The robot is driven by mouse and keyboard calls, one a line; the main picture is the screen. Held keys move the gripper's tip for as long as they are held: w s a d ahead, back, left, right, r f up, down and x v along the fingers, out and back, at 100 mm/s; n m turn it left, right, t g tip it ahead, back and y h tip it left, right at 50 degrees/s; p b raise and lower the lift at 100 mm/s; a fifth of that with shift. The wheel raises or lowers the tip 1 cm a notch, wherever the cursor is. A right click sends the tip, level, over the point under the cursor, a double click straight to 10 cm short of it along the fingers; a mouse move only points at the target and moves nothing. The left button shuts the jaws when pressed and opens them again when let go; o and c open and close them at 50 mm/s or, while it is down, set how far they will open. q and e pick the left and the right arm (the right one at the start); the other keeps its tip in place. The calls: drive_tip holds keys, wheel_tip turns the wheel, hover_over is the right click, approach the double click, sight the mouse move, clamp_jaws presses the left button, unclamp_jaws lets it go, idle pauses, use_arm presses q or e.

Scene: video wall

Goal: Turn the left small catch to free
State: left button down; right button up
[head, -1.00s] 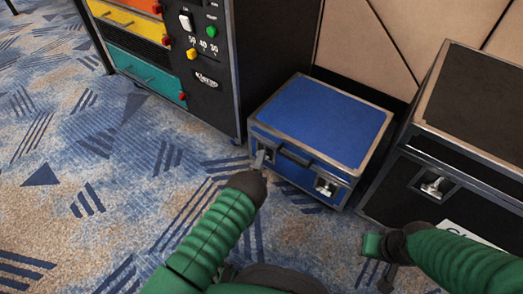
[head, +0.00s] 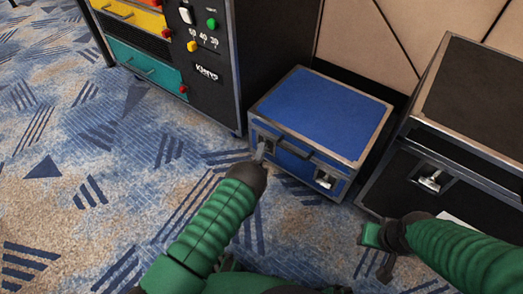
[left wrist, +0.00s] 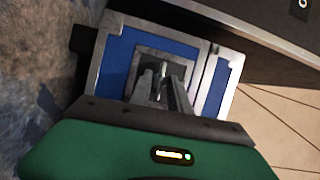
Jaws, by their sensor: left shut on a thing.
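A blue case (head: 320,112) with metal edges stands on the carpet, with a small catch at each end of its front. My left gripper (head: 261,150) is at the left small catch, which it mostly hides in the head view. In the left wrist view my left gripper (left wrist: 162,90) is shut on the left small catch (left wrist: 160,70), in a grey recessed plate on the blue front. The right small catch (head: 325,179) is clear of both grippers. My right gripper (head: 375,240) hangs low at the right, away from the blue case; its jaw opening is unclear.
A black case (head: 470,150) with its own catch (head: 432,181) stands close to the right of the blue case. A dark rack (head: 215,75) with coloured drawers stands behind left. Open patterned carpet (head: 90,190) lies to the left.

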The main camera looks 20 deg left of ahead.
use_arm(q)
drive_tip(key=shift+s+a+n+g+h+p, duration=0.1)
drive_tip(key=shift+n+g+h+p, duration=0.75)
drive_tip(key=shift+n+p, duration=1.1)
drive_tip(key=shift+w+a+n+g+h+p, duration=0.15)
drive_tip(key=shift+n+g+h+p, duration=1)
drive_tip(key=shift+n, duration=1.15)
drive_tip(key=shift+s+a+n+g+h+p, duration=0.15)
drive_tip(key=shift+n+g+h+p, duration=0.45)
drive_tip(key=shift+n+p, duration=1.45)
drive_tip(key=c, duration=1.6)
unclamp_jaws()
drive_tip(key=shift+r, duration=0.2)
